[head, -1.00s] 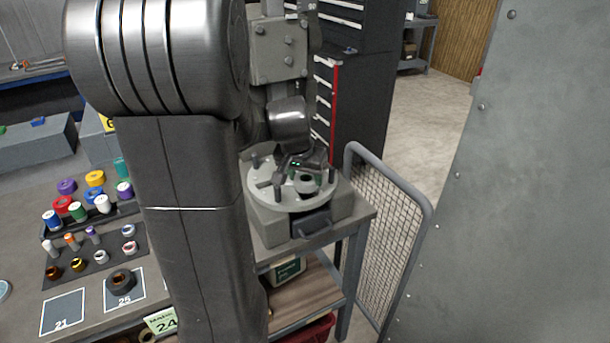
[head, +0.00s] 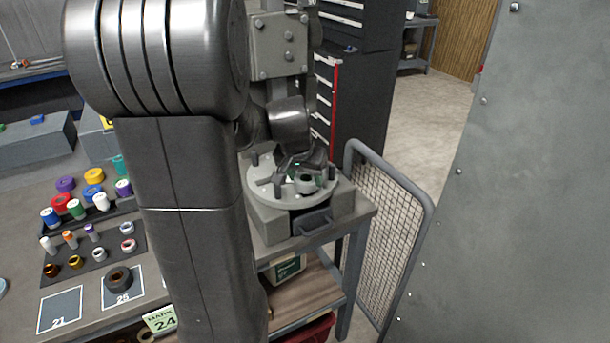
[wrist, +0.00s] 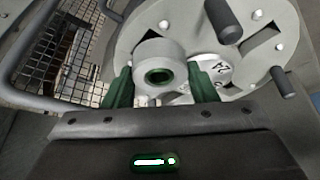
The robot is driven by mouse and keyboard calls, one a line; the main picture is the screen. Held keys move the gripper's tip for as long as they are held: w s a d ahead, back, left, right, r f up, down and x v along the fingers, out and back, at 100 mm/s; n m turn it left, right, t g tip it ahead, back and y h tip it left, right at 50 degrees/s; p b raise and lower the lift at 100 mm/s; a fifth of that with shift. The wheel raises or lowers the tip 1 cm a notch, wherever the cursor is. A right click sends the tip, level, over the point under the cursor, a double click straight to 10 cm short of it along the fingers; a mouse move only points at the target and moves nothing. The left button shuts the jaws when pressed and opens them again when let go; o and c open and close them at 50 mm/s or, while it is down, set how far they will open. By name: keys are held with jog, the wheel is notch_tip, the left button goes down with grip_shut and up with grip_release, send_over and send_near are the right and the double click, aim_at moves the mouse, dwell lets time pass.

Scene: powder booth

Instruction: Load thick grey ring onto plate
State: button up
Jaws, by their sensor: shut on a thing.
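The thick grey ring (wrist: 161,62) sits between the two green fingers of my gripper (wrist: 162,86) in the wrist view, and my gripper is shut on it. The ring's dark bore with a green tint faces the camera. In the head view the ring (head: 305,183) is over the right part of the round pale plate (head: 262,187), below my gripper (head: 301,172). The plate (wrist: 134,38) has upright dark pegs and several cut-outs. I cannot tell whether the ring touches the plate.
The plate is on a grey block with a handle (head: 313,222) at the bench corner. A mesh guard (head: 385,220) stands to the right. Coloured rings and spools (head: 75,205) fill the bench at left, with a dark ring (head: 118,278) on a marked square. My arm hides the middle.

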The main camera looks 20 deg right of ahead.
jog(key=shift+f, duration=0.35)
jog(key=o, duration=1.2)
jog(key=shift+r, duration=0.1)
jog(key=b+v, duration=0.1)
jog(key=v, duration=1.2)
jog(key=shift+s+a+r, duration=0.15)
jog(key=shift+a+r, duration=0.05)
jog(key=shift+r, duration=0.05)
jog(key=o, duration=0.5)
